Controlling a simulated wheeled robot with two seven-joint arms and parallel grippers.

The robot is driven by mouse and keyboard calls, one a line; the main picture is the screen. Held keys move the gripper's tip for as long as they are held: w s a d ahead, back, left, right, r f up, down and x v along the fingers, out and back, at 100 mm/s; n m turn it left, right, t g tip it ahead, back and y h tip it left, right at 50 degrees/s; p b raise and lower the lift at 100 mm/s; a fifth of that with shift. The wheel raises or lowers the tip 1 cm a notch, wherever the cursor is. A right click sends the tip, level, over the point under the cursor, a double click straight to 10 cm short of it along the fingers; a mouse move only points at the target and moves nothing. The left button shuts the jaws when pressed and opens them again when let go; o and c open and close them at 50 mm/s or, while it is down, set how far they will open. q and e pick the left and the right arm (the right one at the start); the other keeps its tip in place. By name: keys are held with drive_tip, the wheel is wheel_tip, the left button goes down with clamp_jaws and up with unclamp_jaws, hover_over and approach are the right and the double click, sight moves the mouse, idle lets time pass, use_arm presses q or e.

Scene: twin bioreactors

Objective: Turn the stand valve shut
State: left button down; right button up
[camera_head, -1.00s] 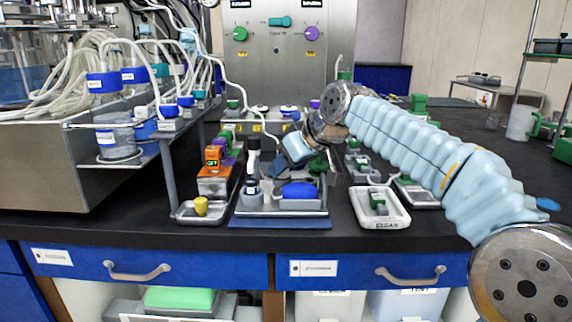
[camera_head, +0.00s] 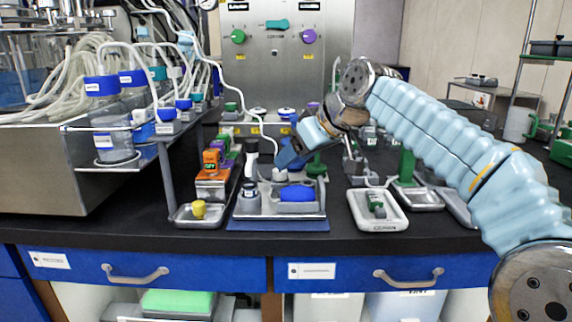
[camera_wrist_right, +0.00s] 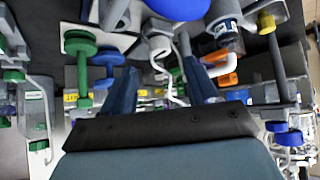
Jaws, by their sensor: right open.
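In the right wrist view the two fingers (camera_wrist_right: 162,88) are apart, with white tubing and small fittings beyond the gap; I see nothing held. The blue piece probably also shows in the wrist view (camera_wrist_right: 178,8). I cannot tell which part is the stand valve; the gripper may hide it. My left gripper is out of view.
A tray with a yellow knob (camera_head: 198,208) and an orange device (camera_head: 211,162) stand left of the stand. A white tray (camera_head: 360,216) with a green-capped vial lies to the right. Tall steel panel (camera_head: 290,70) with knobs stands behind. Bottles fill a shelf at left.

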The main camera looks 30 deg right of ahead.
drive_tip(key=v, duration=0.8)
drive_tip(key=shift+p, duration=0.35)
drive_tip(key=shift+s+r, duration=0.1)
